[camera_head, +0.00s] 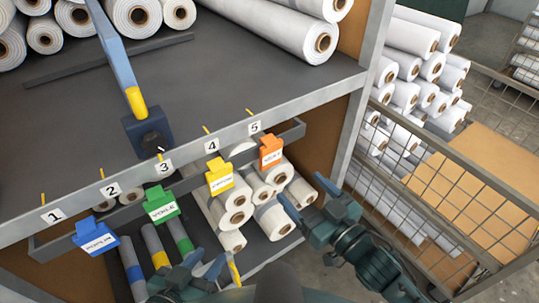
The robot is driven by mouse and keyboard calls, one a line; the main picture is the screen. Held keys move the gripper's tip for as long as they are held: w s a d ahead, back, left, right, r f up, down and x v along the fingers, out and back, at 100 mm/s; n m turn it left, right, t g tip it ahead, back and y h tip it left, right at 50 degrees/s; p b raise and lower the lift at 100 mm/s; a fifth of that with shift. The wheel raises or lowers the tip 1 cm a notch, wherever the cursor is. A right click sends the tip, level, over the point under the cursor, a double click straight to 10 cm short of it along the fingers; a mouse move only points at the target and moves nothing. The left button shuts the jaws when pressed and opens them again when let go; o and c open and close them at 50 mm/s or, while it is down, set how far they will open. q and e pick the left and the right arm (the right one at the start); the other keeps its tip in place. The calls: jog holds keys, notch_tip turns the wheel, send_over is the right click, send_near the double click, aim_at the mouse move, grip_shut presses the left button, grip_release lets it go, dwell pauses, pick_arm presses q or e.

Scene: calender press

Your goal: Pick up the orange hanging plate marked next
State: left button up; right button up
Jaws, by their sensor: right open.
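The orange hanging plate (271,152) hangs on the grey rail under hook number 5. It has a white label with small dark lettering that I cannot read surely. My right gripper (307,196) is open and empty, below and to the right of the orange plate, apart from it. Its fingers point up and left toward the rail. My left gripper (205,264) is low in the picture, below the green plate and near the short coloured rolls. Its fingers show only partly, and I cannot tell whether it is open.
Yellow (219,177), green (162,204) and blue (95,237) plates hang left along the rail (140,195). White rolls (235,205) lie on the shelf behind. A dark blue block on a lever (147,131) stands above number 3. A wire cage (430,200) is at right.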

aim_at(272, 162)
jog(key=x, duration=0.9)
jog(key=shift+w+a+f, duration=0.15)
jog(key=shift+a+f, duration=0.1)
jog(key=shift+a, duration=0.1)
jog(key=c, duration=0.9)
